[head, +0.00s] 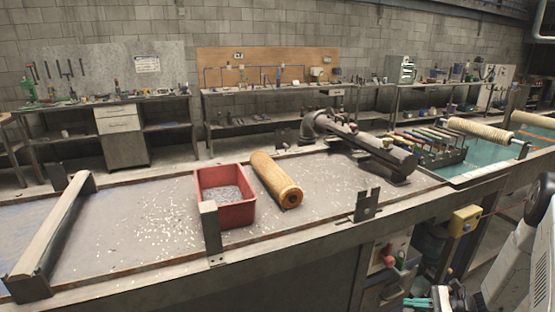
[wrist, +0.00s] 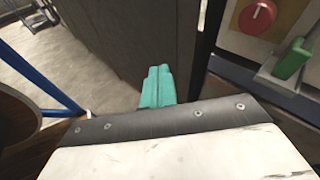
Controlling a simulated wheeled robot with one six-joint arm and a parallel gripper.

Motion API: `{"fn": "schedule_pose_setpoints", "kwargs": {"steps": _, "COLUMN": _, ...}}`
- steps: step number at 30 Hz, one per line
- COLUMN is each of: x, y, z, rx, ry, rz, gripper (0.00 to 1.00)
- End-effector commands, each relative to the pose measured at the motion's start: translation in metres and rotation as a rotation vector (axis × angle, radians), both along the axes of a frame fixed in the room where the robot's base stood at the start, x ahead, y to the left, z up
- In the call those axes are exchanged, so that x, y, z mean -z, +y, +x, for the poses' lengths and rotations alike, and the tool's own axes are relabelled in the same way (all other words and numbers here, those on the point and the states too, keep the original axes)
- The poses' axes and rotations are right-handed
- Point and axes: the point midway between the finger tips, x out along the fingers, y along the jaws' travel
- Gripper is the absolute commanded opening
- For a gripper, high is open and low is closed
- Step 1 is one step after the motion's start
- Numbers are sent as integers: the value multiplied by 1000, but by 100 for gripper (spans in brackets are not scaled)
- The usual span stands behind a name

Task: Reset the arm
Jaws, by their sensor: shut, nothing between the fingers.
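My gripper (head: 418,302) shows at the bottom right of the head view, low beside the front of the workbench. Its two teal fingers also show in the wrist view (wrist: 158,85), pressed together with nothing between them. The arm stands at the right edge of the head view, off the bench top. A red bin (head: 232,214) with grey bits in it and a tan mesh tube (head: 275,179) lying beside it are on the bench, well away from my gripper.
A control panel with a red knob (wrist: 257,16) and a green lever (wrist: 292,58) is right of the fingers in the wrist view. A yellow box (head: 465,219) is on the bench front. A dark pipe-like fixture (head: 365,145) lies on the bench.

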Motion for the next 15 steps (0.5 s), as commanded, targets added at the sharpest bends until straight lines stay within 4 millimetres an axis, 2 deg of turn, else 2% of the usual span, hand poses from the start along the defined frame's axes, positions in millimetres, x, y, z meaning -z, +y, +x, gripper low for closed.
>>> {"fn": "schedule_pose_setpoints", "kwargs": {"steps": 1, "x": -28, "y": 10, "z": -2, "rx": -80, "ry": -18, "rz": -42, "gripper": 0}}
{"fn": "schedule_pose_setpoints", "kwargs": {"steps": 6, "x": -100, "y": 41, "z": -24, "rx": -332, "ry": -65, "rz": -173, "gripper": 0}}
{"fn": "schedule_pose_setpoints", "kwargs": {"steps": 15, "x": -210, "y": 87, "z": -78, "rx": -732, "ry": -169, "rz": -428, "gripper": 0}}
